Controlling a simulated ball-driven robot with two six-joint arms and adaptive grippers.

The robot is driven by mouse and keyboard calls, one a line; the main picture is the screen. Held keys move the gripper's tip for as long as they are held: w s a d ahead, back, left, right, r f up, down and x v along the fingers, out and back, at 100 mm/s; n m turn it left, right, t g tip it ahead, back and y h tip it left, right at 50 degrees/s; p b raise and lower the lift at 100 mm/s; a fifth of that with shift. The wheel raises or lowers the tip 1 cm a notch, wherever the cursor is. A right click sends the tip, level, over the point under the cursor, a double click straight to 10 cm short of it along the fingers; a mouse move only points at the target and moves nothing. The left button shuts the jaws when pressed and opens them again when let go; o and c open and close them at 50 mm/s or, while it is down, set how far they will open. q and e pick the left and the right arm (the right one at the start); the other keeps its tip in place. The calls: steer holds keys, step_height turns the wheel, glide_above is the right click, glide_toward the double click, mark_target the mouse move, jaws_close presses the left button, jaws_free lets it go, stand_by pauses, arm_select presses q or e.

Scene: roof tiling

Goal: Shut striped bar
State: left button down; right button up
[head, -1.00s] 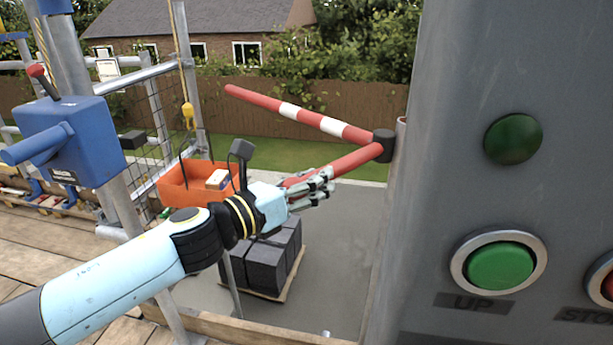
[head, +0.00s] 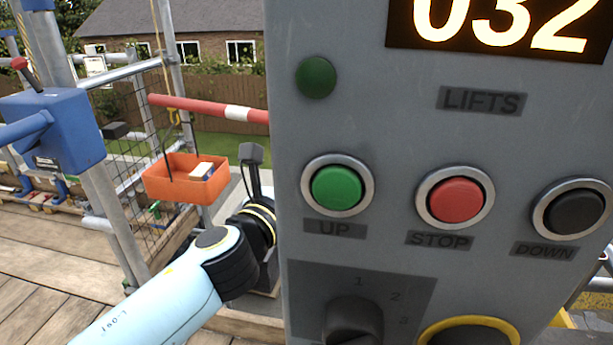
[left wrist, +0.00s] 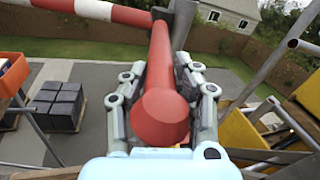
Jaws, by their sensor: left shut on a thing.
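The striped bar (head: 205,108) is red and white. In the head view only part of it shows, running level to the left from behind the grey control panel. In the left wrist view its striped length (left wrist: 95,10) crosses the top left. A second red length of it (left wrist: 160,75) points toward the camera, ending in a round red end. My left gripper (left wrist: 172,80) is shut on this red length, with a finger on each side. In the head view its fingers are hidden behind the panel. My right gripper is in neither view.
The grey control panel (head: 395,110) with green, red and black buttons fills the right of the head view. An orange tub (head: 180,182) hangs at the left beside a blue box (head: 50,130) on scaffold poles. Dark stacked blocks (left wrist: 55,107) stand below in the left wrist view.

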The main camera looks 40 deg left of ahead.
arm_select(q)
steer(key=shift+d, duration=0.15)
steer(key=c, duration=1)
jaws_free()
steer(key=s, duration=0.4)
steer(key=s+d, duration=0.1)
steer(key=s, duration=0.7)
steer(key=shift+d, duration=0.4)
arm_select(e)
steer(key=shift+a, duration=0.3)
